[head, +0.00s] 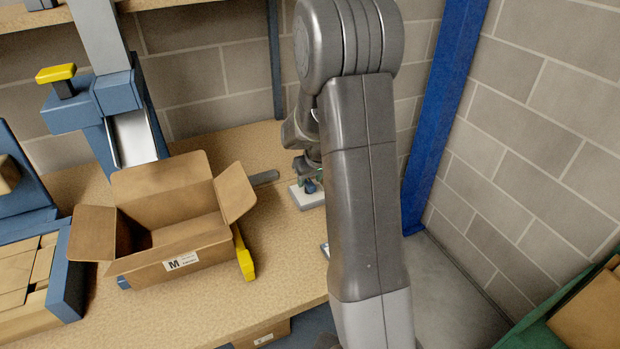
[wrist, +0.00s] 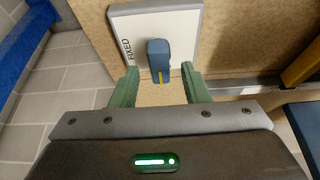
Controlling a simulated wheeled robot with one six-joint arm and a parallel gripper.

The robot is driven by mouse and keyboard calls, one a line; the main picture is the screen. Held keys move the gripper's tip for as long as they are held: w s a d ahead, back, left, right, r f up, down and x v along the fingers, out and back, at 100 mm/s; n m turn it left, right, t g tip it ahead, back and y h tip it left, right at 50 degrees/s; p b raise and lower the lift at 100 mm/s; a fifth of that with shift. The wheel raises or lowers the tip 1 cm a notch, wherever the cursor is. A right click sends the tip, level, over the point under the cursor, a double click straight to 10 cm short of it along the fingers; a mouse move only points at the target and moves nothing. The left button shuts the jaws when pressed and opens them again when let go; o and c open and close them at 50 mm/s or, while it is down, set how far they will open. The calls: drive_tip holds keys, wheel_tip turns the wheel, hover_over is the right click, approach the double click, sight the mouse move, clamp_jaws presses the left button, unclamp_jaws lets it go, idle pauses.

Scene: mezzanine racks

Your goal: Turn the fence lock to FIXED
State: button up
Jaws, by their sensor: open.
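The fence lock is a blue knob with a yellow mark (wrist: 158,62) on a white plate with a grey rim (wrist: 190,20). In the wrist view the word FIXED stands at the plate's left edge. The knob's yellow mark points down the picture, toward my gripper, not at FIXED. My gripper (wrist: 160,82) is open, with its green fingers to either side of the knob's near end in the picture. I see no finger touching the knob. In the head view the plate (head: 308,200) lies on the bench beneath my gripper, and my arm hides part of it.
An open cardboard box (head: 165,235) marked M stands on the wooden bench (head: 225,325), left of the plate. A yellow-ended part (head: 243,256) is beside it. A blue post (head: 440,120) and block wall are close on the right.

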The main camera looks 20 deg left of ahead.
drive_tip(key=shift+w+a+f, duration=0.1)
drive_tip(key=shift+f, duration=0.35)
clamp_jaws()
